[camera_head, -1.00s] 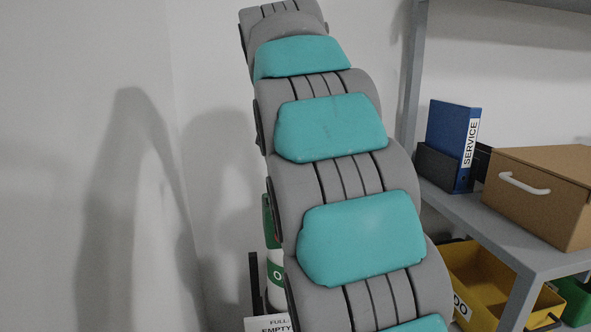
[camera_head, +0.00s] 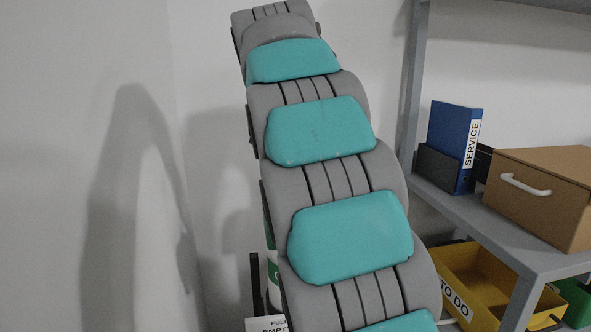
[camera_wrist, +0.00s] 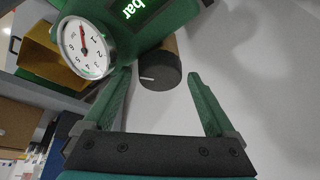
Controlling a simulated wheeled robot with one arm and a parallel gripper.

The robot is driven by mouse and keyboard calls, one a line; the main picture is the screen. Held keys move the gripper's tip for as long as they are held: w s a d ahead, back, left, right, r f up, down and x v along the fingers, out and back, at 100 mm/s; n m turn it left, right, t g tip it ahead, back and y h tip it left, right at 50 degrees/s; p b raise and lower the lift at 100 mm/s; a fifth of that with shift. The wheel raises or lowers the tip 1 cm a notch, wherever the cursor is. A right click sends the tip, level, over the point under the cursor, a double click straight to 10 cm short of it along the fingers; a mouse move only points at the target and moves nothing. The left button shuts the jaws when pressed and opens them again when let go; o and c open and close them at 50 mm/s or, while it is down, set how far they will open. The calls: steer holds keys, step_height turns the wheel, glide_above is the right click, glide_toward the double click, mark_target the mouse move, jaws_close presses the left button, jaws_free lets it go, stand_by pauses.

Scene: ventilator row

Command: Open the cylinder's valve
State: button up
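In the wrist view, a dark round knob (camera_wrist: 158,66) with a white mark sits on a brass-coloured stem beside a green body (camera_wrist: 155,22) with a lit "bar" display. A white round gauge (camera_wrist: 85,48) with a red needle is on that body. My gripper (camera_wrist: 160,78) is open, its two green fingers pointing at the knob, one on each side in the picture; whether they touch it I cannot tell. In the head view, a sliver of the green and white cylinder (camera_head: 272,268) shows; my arm hides the rest, and the gripper is out of sight there.
A sign reading "FULL" and "EMPTY" (camera_head: 266,324) is low beside my arm. At right, a grey shelf (camera_head: 470,222) holds a blue binder (camera_head: 450,135) and a brown box (camera_head: 540,190), with a yellow bin (camera_head: 478,275) below. The wall at left is clear.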

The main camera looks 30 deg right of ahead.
steer(key=shift+o, duration=0.3)
steer(key=shift+r, duration=0.1)
steer(key=shift+s+a+r, duration=0.15)
steer(key=shift+a+r, duration=0.05)
steer(key=shift+r, duration=0.25)
steer(key=p+v, duration=0.3)
steer(key=v, duration=0.3)
steer(key=shift+r, duration=0.3)
steer(key=shift+s+a, duration=0.1)
steer(key=shift+s, duration=0.05)
